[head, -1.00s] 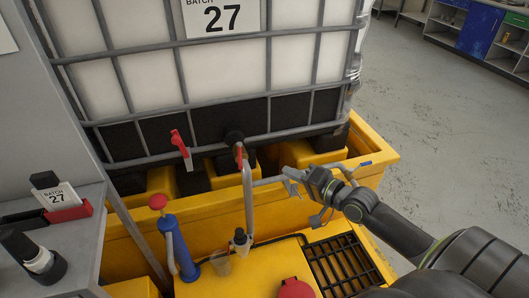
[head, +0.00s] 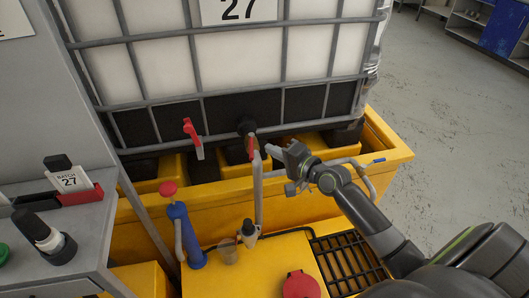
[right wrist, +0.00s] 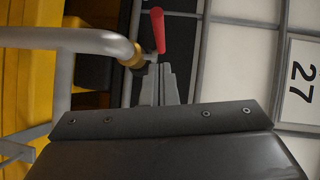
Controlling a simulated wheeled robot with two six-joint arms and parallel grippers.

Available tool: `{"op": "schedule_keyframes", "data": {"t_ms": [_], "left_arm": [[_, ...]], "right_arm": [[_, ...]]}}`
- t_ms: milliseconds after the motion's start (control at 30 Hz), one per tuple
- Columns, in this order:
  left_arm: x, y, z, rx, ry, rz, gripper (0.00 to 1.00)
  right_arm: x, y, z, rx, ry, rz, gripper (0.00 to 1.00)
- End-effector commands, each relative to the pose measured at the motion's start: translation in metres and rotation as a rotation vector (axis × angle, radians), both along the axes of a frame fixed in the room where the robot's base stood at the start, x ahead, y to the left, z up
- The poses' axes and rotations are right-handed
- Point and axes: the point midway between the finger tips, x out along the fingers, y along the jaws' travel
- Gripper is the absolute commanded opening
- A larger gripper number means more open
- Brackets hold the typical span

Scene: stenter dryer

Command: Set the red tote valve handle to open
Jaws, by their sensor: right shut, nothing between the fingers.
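A red handle (head: 252,147) stands at the top of the grey upright pipe, in front of the tote's black base. It also shows in the right wrist view (right wrist: 158,31), beside a brass-coloured fitting (right wrist: 131,55) at the pipe's end. My right gripper (head: 274,151) is just right of this handle, its fingers shut and empty. In the right wrist view the shut fingers (right wrist: 158,84) point towards the handle; whether they touch is unclear. Another red handle (head: 190,130) with a pale lower part is farther left on the tote's cage. My left gripper is out of view.
The caged white tote (head: 240,65) stands in a yellow bund (head: 395,152). A blue pump (head: 184,235) with a red knob, a red cap (head: 300,286) and a black grating (head: 347,262) are in front. A grey bench is left; open floor is right.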

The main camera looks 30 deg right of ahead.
Motion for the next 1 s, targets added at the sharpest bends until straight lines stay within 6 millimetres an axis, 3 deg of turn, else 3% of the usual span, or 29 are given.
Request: {"op": "schedule_keyframes", "data": {"t_ms": [233,733,1000], "left_arm": [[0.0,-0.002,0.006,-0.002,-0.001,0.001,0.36],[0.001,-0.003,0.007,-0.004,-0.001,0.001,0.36],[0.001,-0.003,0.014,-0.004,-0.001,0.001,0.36]], "right_arm": [[0.01,0.021,-0.003,0.002,0.001,0.0,0.0],[0.012,0.026,-0.005,-0.001,0.0,0.0,0.0],[0.016,0.039,-0.007,-0.002,0.002,0.0,0.0]]}}
